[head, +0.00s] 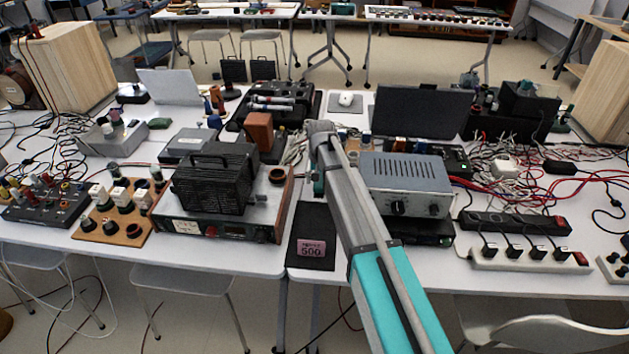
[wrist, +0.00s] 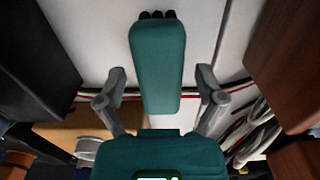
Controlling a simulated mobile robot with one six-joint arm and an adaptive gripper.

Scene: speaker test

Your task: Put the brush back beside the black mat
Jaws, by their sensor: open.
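A flat black mat (head: 312,222) with a pink label reading 500 lies at the front table edge, left of my arm. My gripper (head: 318,180) hangs over the table behind it, between the black caged box and the grey metal box; my arm hides part of that area. In the wrist view the grey fingers of my gripper (wrist: 160,90) stand wide apart. A long teal piece with black bumps at its far end shows between them; I cannot tell whether it is part of me. I cannot make out the brush for certain in either view.
The black caged box (head: 215,178) stands left of my gripper and the grey metal box (head: 405,180) right of it. Loose pale cables (head: 296,148) lie close behind. Power strips (head: 515,224) fill the right front. A narrow strip of white table beside the mat is clear.

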